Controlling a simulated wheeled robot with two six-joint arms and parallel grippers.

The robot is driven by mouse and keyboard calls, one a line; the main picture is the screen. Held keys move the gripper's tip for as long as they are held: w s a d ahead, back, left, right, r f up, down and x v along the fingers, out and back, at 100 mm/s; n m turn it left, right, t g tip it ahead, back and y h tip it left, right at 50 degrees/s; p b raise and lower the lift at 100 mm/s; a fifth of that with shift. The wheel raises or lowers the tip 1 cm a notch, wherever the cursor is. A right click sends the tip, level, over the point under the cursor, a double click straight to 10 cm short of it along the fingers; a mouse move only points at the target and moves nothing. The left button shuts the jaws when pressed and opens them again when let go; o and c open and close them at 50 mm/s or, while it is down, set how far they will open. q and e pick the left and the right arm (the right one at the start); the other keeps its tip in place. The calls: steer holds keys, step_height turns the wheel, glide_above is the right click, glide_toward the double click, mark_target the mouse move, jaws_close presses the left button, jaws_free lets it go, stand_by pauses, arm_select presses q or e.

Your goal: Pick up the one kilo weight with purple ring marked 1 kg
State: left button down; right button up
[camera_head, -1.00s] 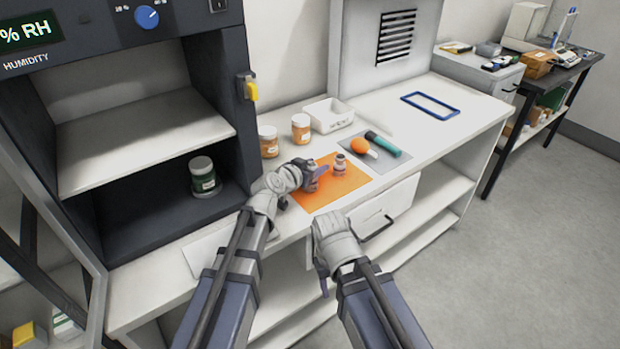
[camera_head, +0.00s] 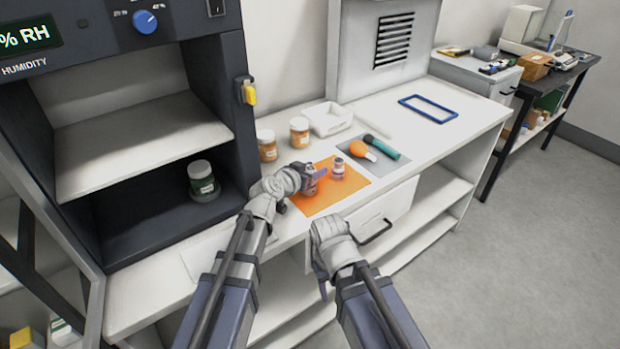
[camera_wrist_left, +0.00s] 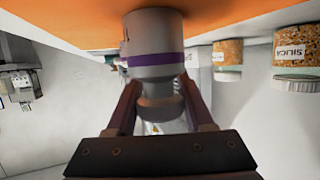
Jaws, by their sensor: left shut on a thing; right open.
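In the left wrist view a grey metal weight with a purple ring (camera_wrist_left: 155,60) sits between the fingers of my left gripper (camera_wrist_left: 160,105). The fingers are shut on its narrow neck and knob. Its base is at the orange mat; I cannot tell whether it touches. No 1 kg mark is readable. In the head view my left gripper (camera_head: 316,176) is over the orange mat (camera_head: 318,200), with the held weight (camera_head: 310,184) partly hidden by it. A second small weight (camera_head: 338,168) stands on the mat just right of it. My right gripper (camera_head: 321,270) is open in front of the table edge.
A grey mat (camera_head: 375,164) with an orange-bulbed tool (camera_head: 361,149) and a green-handled tool (camera_head: 382,147) lies to the right. Two orange jars (camera_head: 267,146) (camera_head: 299,131) and a white tray (camera_head: 328,118) stand behind. A dark cabinet (camera_head: 120,220) borders the left. The right tabletop is mostly clear.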

arm_select(q)
steer(key=shift+r, duration=0.1)
step_height(320, 180, up, 10)
steer(key=p, duration=1)
